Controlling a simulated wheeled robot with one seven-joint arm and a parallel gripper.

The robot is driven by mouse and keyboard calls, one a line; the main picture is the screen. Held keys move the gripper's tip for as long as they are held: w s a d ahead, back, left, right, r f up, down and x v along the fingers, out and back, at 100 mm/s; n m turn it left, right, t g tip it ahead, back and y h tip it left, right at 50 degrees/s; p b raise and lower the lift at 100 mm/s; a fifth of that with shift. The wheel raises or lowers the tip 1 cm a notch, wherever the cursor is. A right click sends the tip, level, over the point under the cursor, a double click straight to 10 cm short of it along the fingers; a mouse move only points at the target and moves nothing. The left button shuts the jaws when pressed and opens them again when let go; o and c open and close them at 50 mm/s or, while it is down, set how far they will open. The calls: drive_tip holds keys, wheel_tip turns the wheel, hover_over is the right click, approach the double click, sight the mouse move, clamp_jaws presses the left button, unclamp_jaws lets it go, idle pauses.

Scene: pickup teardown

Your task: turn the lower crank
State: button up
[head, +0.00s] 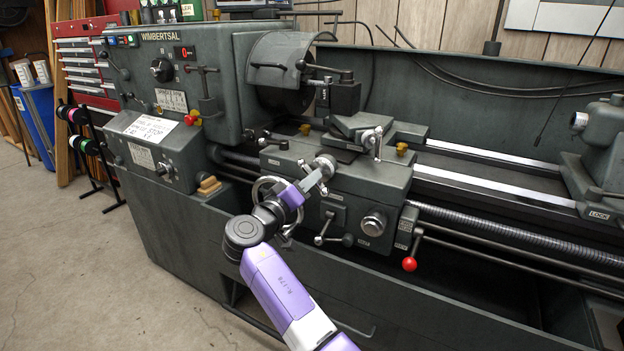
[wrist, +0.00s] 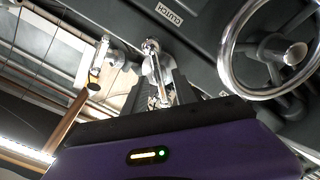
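The lower crank (head: 325,164) is a silver crank with a rounded end, at the front of the lathe carriage in the head view. A silver crank also shows in the wrist view (wrist: 153,52), at top centre, just beyond and between my finger ends. My gripper (head: 312,178) comes from below left, with its tips at or very near that crank; the purple and grey wrist is behind it. In the wrist view my gripper's dark fingers (wrist: 155,82) stand apart with silver metal between them. Whether they press on it cannot be told. The crank's lower part is partly hidden.
An upper crank (head: 372,140) sits on the slide, to the right and higher. A handwheel (wrist: 272,48) is close beside my gripper in the wrist view; my wrist partly covers it in the head view. A red-knobbed lever (head: 410,263) hangs at lower right. Open floor lies left.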

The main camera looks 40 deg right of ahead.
drive_tip(key=v, duration=0.5)
drive_tip(key=shift+a, duration=0.1)
idle(0.4)
